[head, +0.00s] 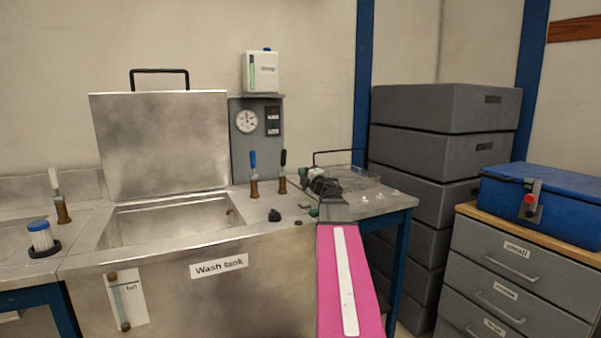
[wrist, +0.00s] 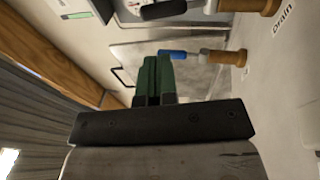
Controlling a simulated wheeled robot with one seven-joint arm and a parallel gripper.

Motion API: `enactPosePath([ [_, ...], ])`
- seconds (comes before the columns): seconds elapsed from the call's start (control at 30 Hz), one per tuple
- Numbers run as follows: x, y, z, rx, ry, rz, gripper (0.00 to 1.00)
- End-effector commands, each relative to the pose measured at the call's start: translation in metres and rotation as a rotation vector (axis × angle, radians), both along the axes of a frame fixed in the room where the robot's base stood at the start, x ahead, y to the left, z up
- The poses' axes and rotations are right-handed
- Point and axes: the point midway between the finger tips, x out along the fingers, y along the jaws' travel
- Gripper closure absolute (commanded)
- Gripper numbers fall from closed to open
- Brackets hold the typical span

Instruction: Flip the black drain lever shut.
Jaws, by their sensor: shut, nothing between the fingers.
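The black drain lever (head: 283,158) stands upright on a brass valve (head: 282,186) at the right back of the wash tank top. In the wrist view the black lever (wrist: 163,9) shows at the top edge, with its brass valve (wrist: 250,5) beside a "Drain" label (wrist: 283,18). My gripper (head: 305,178) is just right of the lever in the head view. Its green fingers (wrist: 155,80) are pressed together and empty, and appear apart from the lever.
A blue lever (head: 253,160) stands upright close left of the black one. The wash tank (head: 245,235) has its lid (head: 160,142) raised. A gauge panel (head: 247,145) is behind the levers. A clear tray (head: 362,182) lies to the right, with grey crates (head: 440,108) beyond.

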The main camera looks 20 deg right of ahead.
Motion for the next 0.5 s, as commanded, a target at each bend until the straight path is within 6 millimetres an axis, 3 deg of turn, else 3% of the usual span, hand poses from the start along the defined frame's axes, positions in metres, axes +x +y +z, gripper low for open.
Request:
enactPosePath([
  [0.1,0.026,0.003,0.006,0.000,-0.001,0.000,1.00],
  [0.5,0.091,0.016,0.022,0.000,0.000,-0.001,1.00],
])
